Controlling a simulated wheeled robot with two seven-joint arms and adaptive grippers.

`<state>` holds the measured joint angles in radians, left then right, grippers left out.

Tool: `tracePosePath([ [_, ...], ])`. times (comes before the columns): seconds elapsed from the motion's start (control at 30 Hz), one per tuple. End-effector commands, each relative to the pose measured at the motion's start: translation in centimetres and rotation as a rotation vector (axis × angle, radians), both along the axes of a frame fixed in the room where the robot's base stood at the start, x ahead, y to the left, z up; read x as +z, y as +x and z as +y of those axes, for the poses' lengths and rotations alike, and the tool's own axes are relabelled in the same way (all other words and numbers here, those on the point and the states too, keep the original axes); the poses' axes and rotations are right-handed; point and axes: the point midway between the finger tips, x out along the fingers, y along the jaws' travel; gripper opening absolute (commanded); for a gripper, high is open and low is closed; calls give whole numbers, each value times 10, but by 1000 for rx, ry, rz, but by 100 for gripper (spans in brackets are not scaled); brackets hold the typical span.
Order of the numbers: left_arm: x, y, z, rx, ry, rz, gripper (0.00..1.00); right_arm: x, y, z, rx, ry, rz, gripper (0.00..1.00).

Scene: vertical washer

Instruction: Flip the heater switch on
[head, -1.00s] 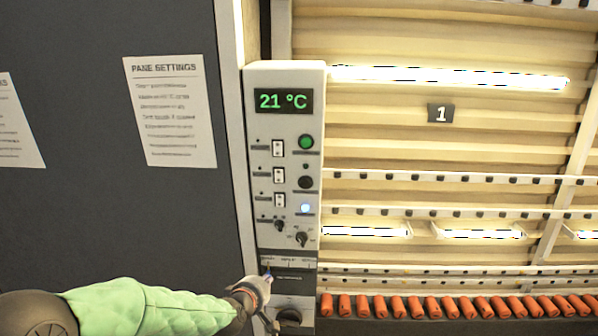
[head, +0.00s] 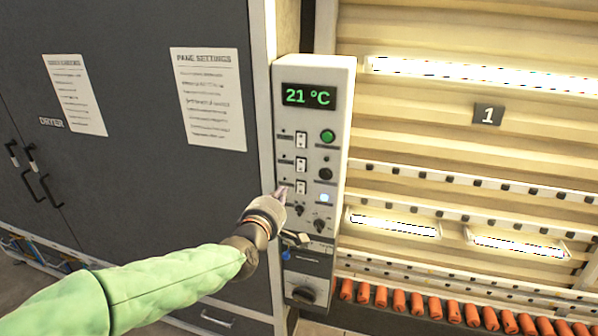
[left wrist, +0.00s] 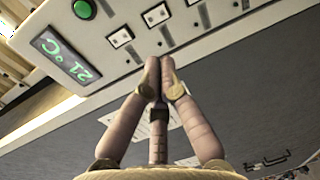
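The white control panel (head: 343,130) carries a column of three rocker switches: top (head: 301,140), middle (head: 301,164) and bottom (head: 301,187). Their labels are too small to read, so I cannot tell which is the heater switch. My left gripper (head: 280,195) is just left of the bottom switch, at the panel's left edge. In the left wrist view its fingertips (left wrist: 160,62) are together and empty, close to the panel edge; whether they touch it is unclear. The switches also show there, such as the one nearest the display (left wrist: 121,37). My right gripper is not in view.
The display (head: 308,96) reads 21 °C. A green button (head: 328,136), a black button (head: 325,174), a lit blue-white button (head: 324,198) and small knobs (head: 320,226) sit close to the switches. A dark cabinet wall (head: 150,190) stands left; a lit rack (head: 450,150) stands right.

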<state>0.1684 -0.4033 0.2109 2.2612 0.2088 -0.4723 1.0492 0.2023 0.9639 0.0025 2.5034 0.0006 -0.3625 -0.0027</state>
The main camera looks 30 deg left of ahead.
Motion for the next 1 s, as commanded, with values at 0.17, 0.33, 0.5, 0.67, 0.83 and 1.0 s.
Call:
tracePosePath([
  [0.17,0,5,1,0,2,1,0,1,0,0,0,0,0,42],
  [0.33,-3,22,5,-1,1,4,0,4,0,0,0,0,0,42],
  [0.5,-5,45,11,0,0,3,0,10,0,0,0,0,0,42],
  [0.67,-8,67,16,0,1,3,0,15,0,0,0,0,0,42],
  [0.83,-11,90,21,-1,2,4,0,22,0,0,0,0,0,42],
  [1.0,-13,111,27,0,0,2,0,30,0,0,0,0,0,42],
])
